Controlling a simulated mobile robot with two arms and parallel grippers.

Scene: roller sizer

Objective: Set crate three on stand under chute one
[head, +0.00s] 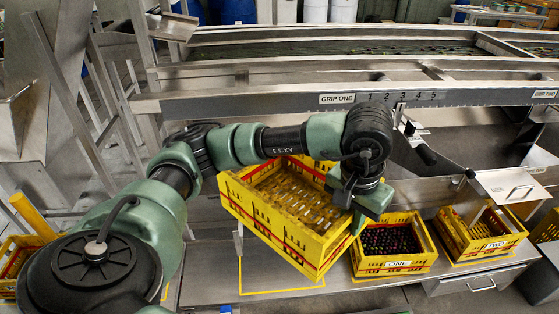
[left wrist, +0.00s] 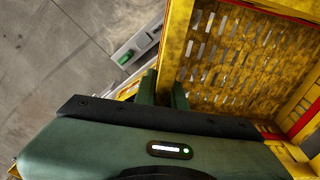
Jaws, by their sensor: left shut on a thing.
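A yellow crate (head: 275,222) with red trim and a slatted floor is held tilted and askew above the steel bench. It is empty, and no number shows on it. My left gripper (head: 352,200) is shut on its right wall. In the left wrist view, the fingers (left wrist: 165,92) clasp the edge of the crate (left wrist: 240,50). A yellow-outlined spot on the bench (head: 205,262) shows partly below the crate. I cannot tell which part is the stand under chute one. My right gripper is not in view.
A crate labelled ONE (head: 397,266), holding dark and green fruit, stands close right of the held crate. A crate labelled TWO (head: 497,250) is further right. The sizer's steel beam (head: 250,104), marked GRIP ONE, crosses behind. Another yellow crate (head: 8,290) shows at far left.

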